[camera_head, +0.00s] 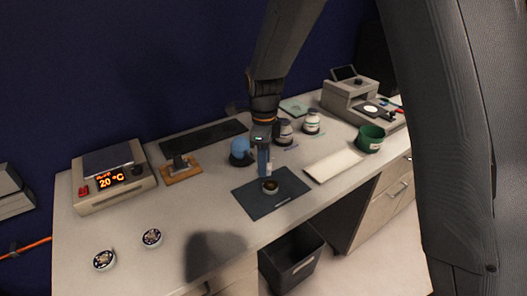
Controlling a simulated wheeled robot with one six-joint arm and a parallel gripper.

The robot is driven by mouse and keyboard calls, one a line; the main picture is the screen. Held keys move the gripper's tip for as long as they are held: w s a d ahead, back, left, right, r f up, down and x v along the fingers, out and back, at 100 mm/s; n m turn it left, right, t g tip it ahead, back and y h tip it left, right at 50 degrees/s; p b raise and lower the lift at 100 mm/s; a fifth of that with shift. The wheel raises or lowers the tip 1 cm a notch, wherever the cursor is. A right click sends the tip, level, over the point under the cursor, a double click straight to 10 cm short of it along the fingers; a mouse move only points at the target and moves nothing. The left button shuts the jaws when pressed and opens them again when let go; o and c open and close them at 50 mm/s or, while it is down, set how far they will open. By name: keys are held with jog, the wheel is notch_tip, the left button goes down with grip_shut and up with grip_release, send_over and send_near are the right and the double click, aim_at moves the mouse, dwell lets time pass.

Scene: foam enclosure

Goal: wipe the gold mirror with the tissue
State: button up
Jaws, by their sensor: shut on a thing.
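The gold mirror (270,187) is a small round piece with a dark gold face and pale rim. It sits on a dark mat (254,203) near the front of the table. My gripper (264,168) points down just above and behind the mirror. It is shut on a thin blue-grey piece, which I take to be the tissue (265,161). The piece hangs upright with its lower end close to the mirror. I cannot tell whether it touches.
A hot plate (113,178) reading 20 °C stands left, with two small round pieces (152,238) in front. A blue bulb (240,150), white jars (311,122), a white board (334,165) and a green cup (369,139) stand around. A dark bin (292,262) is below.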

jog(key=shift+r+p, duration=0.8)
jog(key=shift+r, duration=0.55)
